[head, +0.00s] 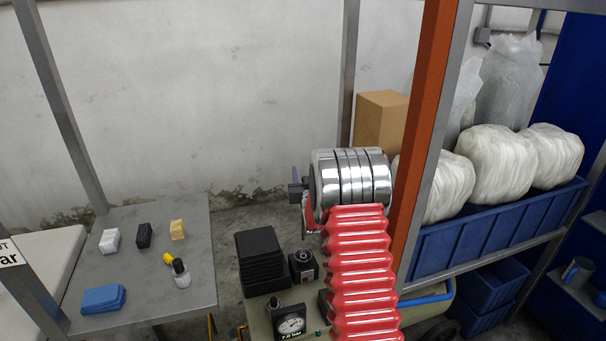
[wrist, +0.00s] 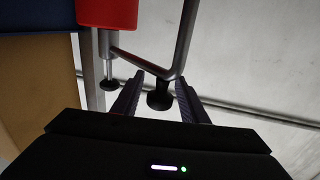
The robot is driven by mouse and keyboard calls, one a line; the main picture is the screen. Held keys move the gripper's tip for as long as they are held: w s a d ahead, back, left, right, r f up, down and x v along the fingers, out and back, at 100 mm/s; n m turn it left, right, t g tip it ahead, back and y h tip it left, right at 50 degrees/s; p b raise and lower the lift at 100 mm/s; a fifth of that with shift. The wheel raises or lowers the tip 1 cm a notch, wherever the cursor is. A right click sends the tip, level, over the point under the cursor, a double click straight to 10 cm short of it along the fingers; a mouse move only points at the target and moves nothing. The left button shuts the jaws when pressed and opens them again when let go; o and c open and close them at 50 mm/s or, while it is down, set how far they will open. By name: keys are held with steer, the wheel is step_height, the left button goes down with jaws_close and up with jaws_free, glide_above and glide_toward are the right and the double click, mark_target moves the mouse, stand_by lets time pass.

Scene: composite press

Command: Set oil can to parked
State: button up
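I cannot tell for sure which thing is the oil can. A grey can-like vessel (head: 577,270) sits on a shelf at the far right. In the head view my gripper (head: 295,188) is small and partly hidden behind my arm's silver rings, right of the bench and apart from both. In the wrist view my gripper (wrist: 159,78) has its fingers spread with nothing held. A black foot of a metal frame (wrist: 160,98) shows between them, seemingly beyond.
White, black and yellow blocks (head: 178,229) and a blue pad (head: 103,299) lie on the bench. Stacked black pads (head: 260,262) and a gauge (head: 291,324) are by my arm. An orange post (head: 424,130) and a blue bin (head: 490,232) with wrapped bundles stand right.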

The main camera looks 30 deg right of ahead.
steer(key=shift+c, duration=0.5)
jaws_close()
steer(key=shift+a, duration=0.1)
